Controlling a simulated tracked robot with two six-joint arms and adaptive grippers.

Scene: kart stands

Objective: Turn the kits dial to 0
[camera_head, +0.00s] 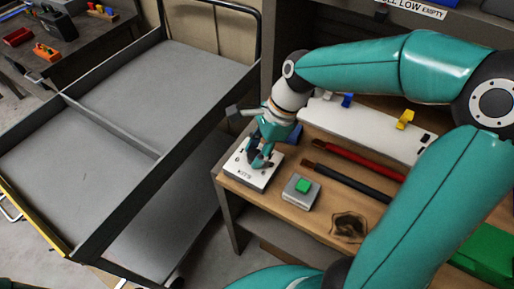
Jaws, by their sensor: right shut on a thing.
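The kits dial box (247,172) is a white panel with dark marks and lettering, at the left front corner of the wooden bench. My right gripper (257,160) reaches down onto it from above and is shut on the dial. The dial itself is mostly hidden by the fingers, and its setting cannot be read. My left gripper is not in view.
A grey box with a green button (303,186) sits just right of the dial box. Red and black bars (345,182) and a white panel with blue and yellow clips (370,125) lie behind. A large grey cart (150,90) stands close at the left.

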